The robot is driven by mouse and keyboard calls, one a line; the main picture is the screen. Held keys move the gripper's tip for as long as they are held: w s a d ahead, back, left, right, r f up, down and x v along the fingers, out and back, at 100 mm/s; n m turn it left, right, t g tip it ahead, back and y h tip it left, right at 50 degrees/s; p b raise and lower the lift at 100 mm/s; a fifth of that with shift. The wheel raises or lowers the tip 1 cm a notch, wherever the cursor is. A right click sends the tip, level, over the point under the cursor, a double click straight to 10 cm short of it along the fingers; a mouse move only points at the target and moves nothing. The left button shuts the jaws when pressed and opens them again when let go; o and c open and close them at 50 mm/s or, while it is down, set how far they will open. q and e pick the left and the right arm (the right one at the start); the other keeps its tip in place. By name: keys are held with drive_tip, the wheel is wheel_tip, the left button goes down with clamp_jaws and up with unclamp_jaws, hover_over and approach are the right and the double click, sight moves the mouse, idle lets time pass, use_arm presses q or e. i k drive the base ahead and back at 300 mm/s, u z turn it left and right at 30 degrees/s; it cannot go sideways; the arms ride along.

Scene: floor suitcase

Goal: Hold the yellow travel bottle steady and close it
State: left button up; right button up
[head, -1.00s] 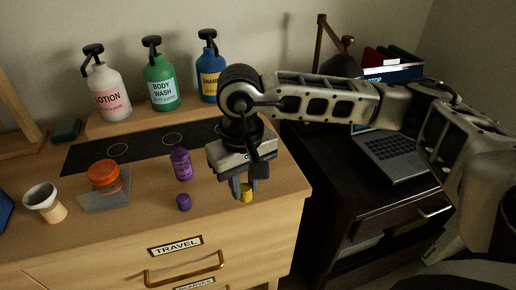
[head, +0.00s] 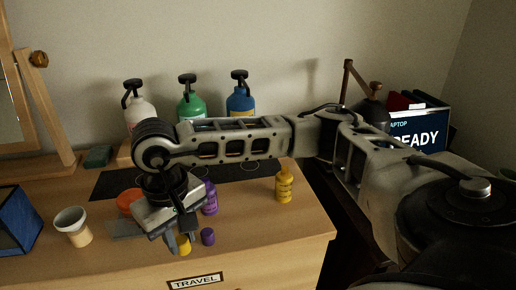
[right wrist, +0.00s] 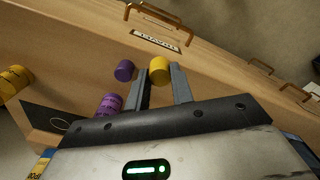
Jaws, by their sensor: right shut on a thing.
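The yellow travel bottle (head: 284,185) stands upright on the right part of the wooden dresser top, with a narrow neck and no cap visible on it. It also shows at the left edge of the right wrist view (right wrist: 15,80). My right gripper (head: 178,245) points down, shut on the yellow cap (right wrist: 160,69), well to the left of the bottle. The yellow cap also shows low between the fingers in the head view (head: 184,246). My left gripper is in neither view.
A purple bottle (head: 210,199) and a purple cap (head: 208,237) are close to my right gripper. An orange lid (head: 128,200), a cream cup (head: 73,226) and a blue box (head: 18,219) are to the left. Pump bottles stand behind my right arm.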

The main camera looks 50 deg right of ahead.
sight(284, 179)
drive_tip(key=k, duration=0.95)
drive_tip(key=z, duration=1.15)
drive_tip(key=i, duration=0.5)
drive_tip(key=z, duration=0.05)
